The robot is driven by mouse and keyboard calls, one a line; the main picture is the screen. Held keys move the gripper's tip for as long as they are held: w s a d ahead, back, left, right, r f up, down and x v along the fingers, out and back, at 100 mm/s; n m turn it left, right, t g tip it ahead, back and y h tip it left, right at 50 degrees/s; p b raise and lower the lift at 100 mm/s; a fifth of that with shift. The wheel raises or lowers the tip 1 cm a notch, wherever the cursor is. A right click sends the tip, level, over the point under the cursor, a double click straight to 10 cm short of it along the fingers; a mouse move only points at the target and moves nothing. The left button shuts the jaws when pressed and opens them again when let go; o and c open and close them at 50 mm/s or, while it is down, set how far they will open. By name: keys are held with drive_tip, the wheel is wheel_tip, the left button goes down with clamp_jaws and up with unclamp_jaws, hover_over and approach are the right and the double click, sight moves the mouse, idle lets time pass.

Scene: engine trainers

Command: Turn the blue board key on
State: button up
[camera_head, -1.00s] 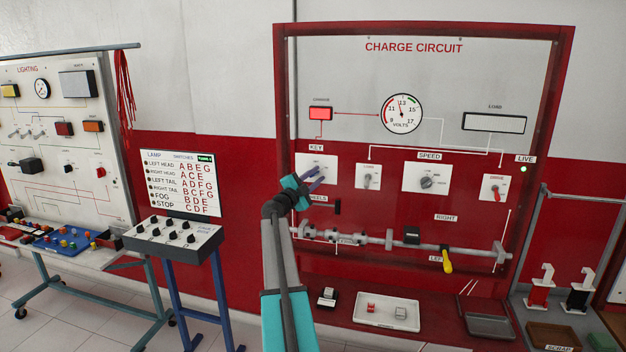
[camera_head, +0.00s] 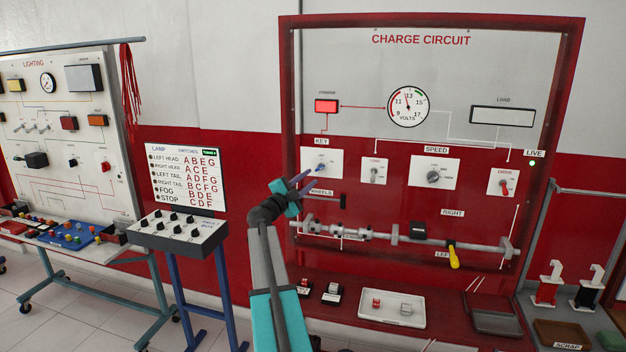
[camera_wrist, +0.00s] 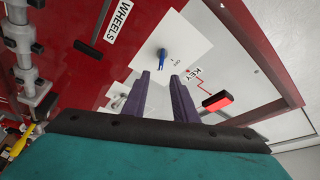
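The blue key (camera_head: 320,168) sits on a white plate under the KEY label on the red charge circuit board (camera_head: 400,28). In the wrist view the small blue key (camera_wrist: 161,58) stands just beyond my fingertips, near the middle. My gripper (camera_head: 301,182) is in front of the board, a little below and left of the key. In the wrist view its two purple fingers (camera_wrist: 162,79) are apart with nothing between them. They do not appear to touch the key.
The WHEELS label (camera_head: 321,192) and a black lever (camera_head: 343,201) are close below the key plate. A metal shaft (camera_head: 370,235) with a yellow handle (camera_head: 453,257) crosses lower. A switch desk (camera_head: 176,236) stands left. Open space lies before the board.

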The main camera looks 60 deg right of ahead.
drive_tip(key=a, duration=0.3)
drive_tip(key=a+f+b, duration=0.1)
drive_tip(key=a, duration=0.1)
drive_tip(key=shift+a, duration=0.4)
